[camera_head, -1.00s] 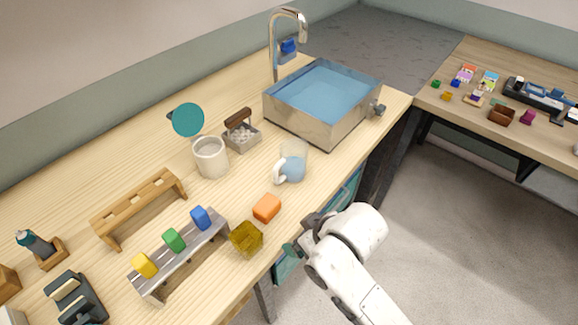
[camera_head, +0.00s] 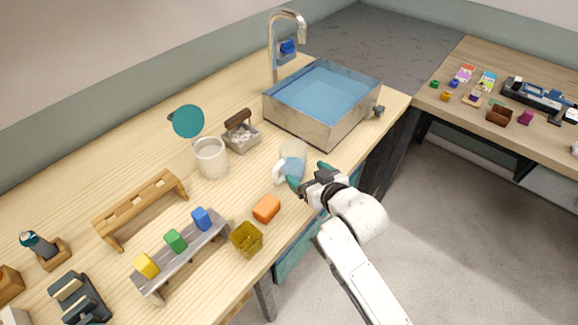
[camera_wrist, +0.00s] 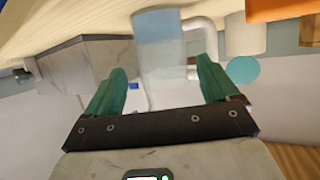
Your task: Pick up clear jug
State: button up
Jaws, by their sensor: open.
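The clear jug (camera_head: 293,160) stands upright on the wooden counter in the head view, with blue liquid in its lower part and a white handle on its left. In the wrist view the jug (camera_wrist: 160,62) shows between and beyond the fingers, with its handle to the right. My gripper (camera_head: 309,174) is at the near right side of the jug. Its green fingers (camera_wrist: 158,80) are apart, one on each side of the jug in the wrist view. I cannot tell whether a finger touches the jug.
An orange block (camera_head: 266,209) and a yellow see-through cup (camera_head: 246,239) stand nearer along the counter edge. A white mug (camera_head: 210,157) is left of the jug. A metal sink (camera_head: 318,126) with blue water lies behind it.

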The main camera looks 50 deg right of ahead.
aim_at(299, 166)
jog(key=shift+p+x, duration=0.6)
jog(key=shift+x, duration=3.3)
jog(key=shift+w+a+r, duration=0.1)
jog(key=c, duration=0.9)
jog(key=shift+o, duration=0.2)
jog(key=shift+r, duration=0.2)
